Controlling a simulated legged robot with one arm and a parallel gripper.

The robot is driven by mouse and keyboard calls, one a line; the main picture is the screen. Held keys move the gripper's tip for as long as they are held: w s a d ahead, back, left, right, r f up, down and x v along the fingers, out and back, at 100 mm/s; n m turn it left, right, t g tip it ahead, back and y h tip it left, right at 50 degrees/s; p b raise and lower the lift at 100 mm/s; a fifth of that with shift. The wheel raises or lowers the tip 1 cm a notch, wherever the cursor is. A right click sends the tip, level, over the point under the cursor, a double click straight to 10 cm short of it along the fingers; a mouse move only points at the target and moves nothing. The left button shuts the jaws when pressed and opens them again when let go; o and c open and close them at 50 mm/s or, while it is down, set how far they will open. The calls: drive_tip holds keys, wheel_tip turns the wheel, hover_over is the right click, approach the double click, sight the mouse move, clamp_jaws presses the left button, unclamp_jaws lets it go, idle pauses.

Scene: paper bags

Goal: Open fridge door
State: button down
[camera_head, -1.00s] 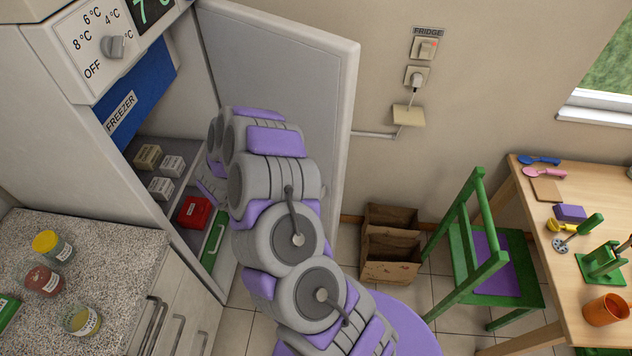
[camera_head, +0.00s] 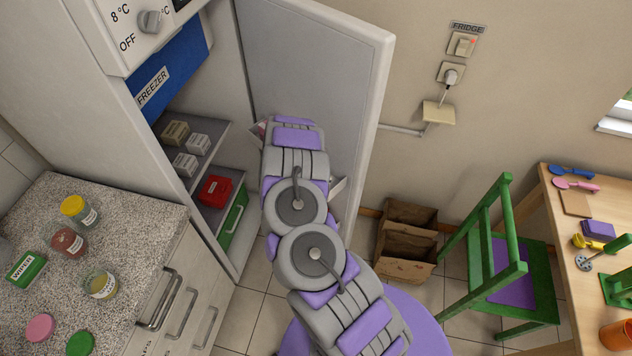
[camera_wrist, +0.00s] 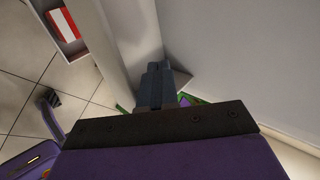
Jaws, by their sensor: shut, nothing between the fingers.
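The fridge door (camera_head: 325,75) stands wide open in the head view, swung out to the right of the fridge body. The open fridge shows a blue freezer panel (camera_head: 180,75) and, below it, shelves with small boxes. My arm reaches up in front of the door's inner face, and its links hide my gripper in the head view. In the wrist view my gripper (camera_wrist: 157,85) is shut and empty, pointing toward a corner between pale panels. I cannot tell whether its tips touch a panel.
A speckled counter (camera_head: 120,225) with several jars stands at the left. Two paper bags (camera_head: 405,240) sit on the floor by the wall. A green chair (camera_head: 495,260) and a wooden table (camera_head: 550,220) stand at the right. A red box (camera_head: 215,191) lies inside the fridge.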

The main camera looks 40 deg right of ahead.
sight(338, 174)
drive_tip(key=d, duration=0.3)
drive_tip(key=d+f, duration=0.1)
drive_tip(key=shift+w+d, duration=0.2)
drive_tip(key=shift+w, duration=0.1)
drive_tip(key=shift+w+d, duration=0.1)
drive_tip(key=shift+d, duration=0.05)
drive_tip(key=shift+r, duration=0.1)
drive_tip(key=w+d+n+t+b, duration=0.1)
drive_tip(key=w+d+n, duration=0.1)
drive_tip(key=d, duration=0.7)
drive_tip(key=w+d+n+t+y+b, duration=0.1)
drive_tip(key=w+d+n+t+b, duration=0.1)
drive_tip(key=d, duration=0.8)
drive_tip(key=shift+w+d+n+t, duration=0.15)
drive_tip(key=shift+w+n+t, duration=0.15)
drive_tip(key=shift+w, duration=0.25)
